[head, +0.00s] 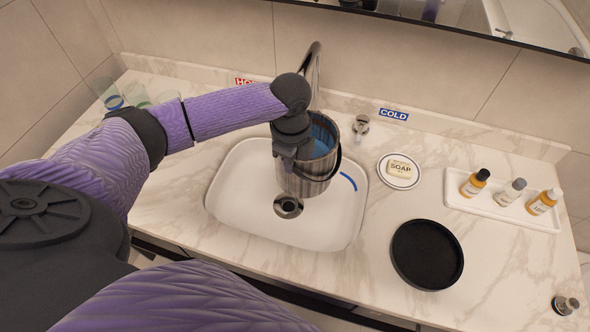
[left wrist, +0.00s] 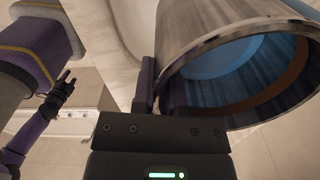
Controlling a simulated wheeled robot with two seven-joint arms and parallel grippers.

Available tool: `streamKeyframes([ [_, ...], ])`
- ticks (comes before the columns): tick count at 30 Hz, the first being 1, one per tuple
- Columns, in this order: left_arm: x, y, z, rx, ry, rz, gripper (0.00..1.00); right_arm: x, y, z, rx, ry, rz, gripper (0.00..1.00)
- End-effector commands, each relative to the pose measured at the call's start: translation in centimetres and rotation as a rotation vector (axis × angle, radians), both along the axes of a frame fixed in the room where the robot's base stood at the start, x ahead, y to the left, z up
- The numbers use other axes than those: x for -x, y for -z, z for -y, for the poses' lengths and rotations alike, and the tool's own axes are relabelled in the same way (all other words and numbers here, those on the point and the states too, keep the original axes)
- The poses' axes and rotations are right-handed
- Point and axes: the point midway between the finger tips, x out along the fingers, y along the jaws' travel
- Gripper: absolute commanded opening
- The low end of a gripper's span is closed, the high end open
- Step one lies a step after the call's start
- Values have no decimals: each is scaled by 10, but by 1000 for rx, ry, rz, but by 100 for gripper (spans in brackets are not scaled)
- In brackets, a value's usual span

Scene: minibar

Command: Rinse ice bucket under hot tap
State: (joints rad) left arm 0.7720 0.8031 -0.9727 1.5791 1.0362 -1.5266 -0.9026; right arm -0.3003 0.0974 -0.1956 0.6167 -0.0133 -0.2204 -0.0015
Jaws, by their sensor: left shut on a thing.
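My left gripper (head: 290,148) is shut on the rim and wall of the metal ice bucket (head: 310,182). The bucket hangs upright over the white sink (head: 235,215), below the chrome faucet (head: 313,60). Its inside looks blue; I cannot tell whether that is water. In the left wrist view, the bucket (left wrist: 200,35) is close beside the left gripper (left wrist: 150,90). The red HOT label (head: 243,81) is partly covered by my arm, and the hot handle is hidden. The right gripper is not in the head view; a dark hand-like part in the left wrist view is unclear.
The cold handle (head: 361,125) stands by the blue COLD label (head: 394,114). To the right are a soap dish (head: 412,183), a black round tray (head: 427,254) and a white tray (head: 500,212) with small bottles. Glasses (head: 108,93) stand at the far left. The right front counter is mostly clear.

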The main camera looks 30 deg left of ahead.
Motion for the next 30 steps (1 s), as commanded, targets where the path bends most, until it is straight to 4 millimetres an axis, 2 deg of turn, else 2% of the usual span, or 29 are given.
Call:
streamKeyframes([
  [1,-6,8,-5,0,-2,4,0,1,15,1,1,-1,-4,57],
  [5,-21,6,-17,1,-4,3,0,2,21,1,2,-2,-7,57],
  [18,-68,16,-55,2,-2,3,0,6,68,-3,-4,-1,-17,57],
  [30,-75,13,-61,2,0,1,0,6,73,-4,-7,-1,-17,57],
])
